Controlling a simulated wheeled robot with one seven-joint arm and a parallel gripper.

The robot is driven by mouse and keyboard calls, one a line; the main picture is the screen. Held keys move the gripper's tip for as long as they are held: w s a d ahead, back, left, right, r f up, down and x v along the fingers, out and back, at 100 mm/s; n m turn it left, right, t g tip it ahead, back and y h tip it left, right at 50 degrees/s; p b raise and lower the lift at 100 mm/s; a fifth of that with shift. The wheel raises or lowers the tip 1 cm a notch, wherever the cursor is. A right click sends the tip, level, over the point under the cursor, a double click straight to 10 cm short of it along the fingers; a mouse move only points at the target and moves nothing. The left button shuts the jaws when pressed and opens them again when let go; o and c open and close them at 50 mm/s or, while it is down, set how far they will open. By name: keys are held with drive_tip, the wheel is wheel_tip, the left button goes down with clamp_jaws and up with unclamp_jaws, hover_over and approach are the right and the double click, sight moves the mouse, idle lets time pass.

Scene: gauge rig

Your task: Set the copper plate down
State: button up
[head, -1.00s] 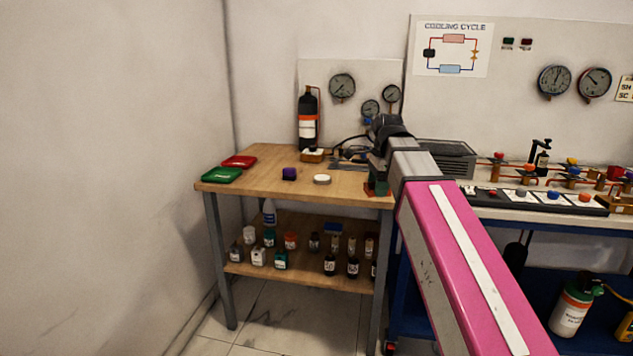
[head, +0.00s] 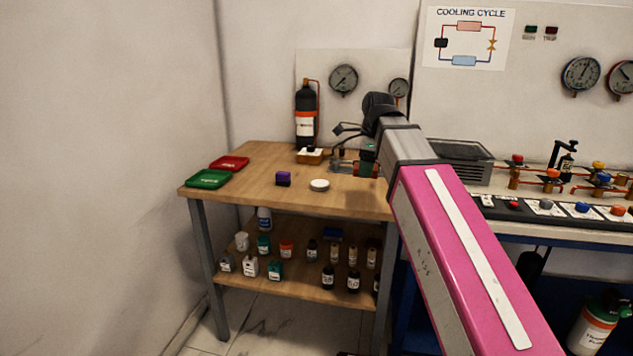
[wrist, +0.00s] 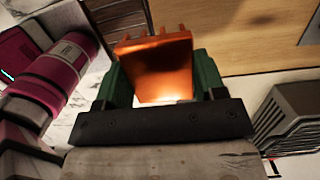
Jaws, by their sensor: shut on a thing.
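The copper plate (wrist: 155,68) shows in the wrist view as a shiny orange piece with a notched far edge. It sits between the two green fingers of my gripper (wrist: 160,82), which is shut on it. Beyond the plate, the wrist view shows the wooden table top (wrist: 240,40). In the head view my gripper (head: 366,167) is at the right part of the wooden table (head: 255,180). The plate cannot be made out clearly there. I cannot tell its height above the table.
Green (head: 208,179) and red (head: 229,163) trays lie at the table's left. A purple block (head: 283,179) and a white round piece (head: 319,185) stand nearer the middle. A black bottle (head: 306,115) stands at the back. A grey finned box (head: 455,160) is right of my arm.

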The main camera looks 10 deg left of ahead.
hover_over(370, 191)
wheel_tip(370, 191, down, 7)
drive_tip(key=shift+r, duration=0.1)
drive_tip(key=shift+d+f, duration=0.1)
drive_tip(key=shift+f, duration=2)
drive_tip(key=shift+f, duration=0.1)
drive_tip(key=o, duration=1.2)
drive_tip(key=r, duration=0.4)
drive_tip(key=d+r, duration=0.1)
drive_tip(key=r, duration=0.7)
drive_tip(key=shift+d+r, duration=0.1)
drive_tip(key=shift+d, duration=0.1)
